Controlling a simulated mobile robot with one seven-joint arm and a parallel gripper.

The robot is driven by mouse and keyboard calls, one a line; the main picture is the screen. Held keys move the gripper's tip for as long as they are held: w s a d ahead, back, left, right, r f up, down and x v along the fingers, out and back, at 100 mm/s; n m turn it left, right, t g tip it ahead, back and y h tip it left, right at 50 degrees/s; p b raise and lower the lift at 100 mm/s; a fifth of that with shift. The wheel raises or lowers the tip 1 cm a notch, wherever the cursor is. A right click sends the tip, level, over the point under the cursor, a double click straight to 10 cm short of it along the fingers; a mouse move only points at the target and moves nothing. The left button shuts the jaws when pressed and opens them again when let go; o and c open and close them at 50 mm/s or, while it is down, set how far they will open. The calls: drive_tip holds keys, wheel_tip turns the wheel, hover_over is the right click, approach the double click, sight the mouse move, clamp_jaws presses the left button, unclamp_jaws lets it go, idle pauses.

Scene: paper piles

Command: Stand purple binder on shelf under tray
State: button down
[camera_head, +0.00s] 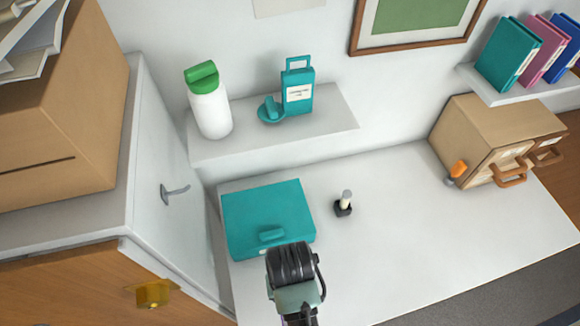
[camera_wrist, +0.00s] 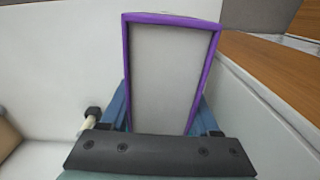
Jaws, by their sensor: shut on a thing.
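The purple binder (camera_wrist: 126,70) fills the middle of the wrist view, with a purple edge around a pale grey inner face. My gripper (camera_wrist: 162,118) is shut on it, with a blue finger at each side of its near end. In the head view my gripper (camera_head: 291,262) is at the front edge of a teal box (camera_head: 265,205); the binder cannot be made out there. A white wall shelf (camera_head: 300,138) is behind the box. I cannot tell which thing is the tray.
The wall shelf holds a white bottle (camera_head: 209,112) with a green cap and a teal container (camera_head: 298,92). A small stamp-like thing (camera_head: 344,204) stands on the white desk (camera_head: 400,245). A brown drawer box (camera_head: 490,135) is at right, below shelved binders (camera_head: 508,55). A cabinet (camera_head: 160,190) borders the left.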

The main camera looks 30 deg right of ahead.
drive_tip(key=w+a+n+b, duration=0.4)
drive_tip(key=w+a+b, duration=0.2)
drive_tip(key=w+a, duration=0.3)
drive_tip(key=s+d+r+m+p, duration=0.3)
drive_tip(key=s+d+p, duration=0.45)
drive_tip(key=d, duration=0.35)
drive_tip(key=shift+w+f+p, duration=0.2)
drive_tip(key=shift+f+p, duration=0.4)
drive_tip(key=shift+f, duration=4.8)
drive_tip(key=shift+c, duration=0.6)
unclamp_jaws()
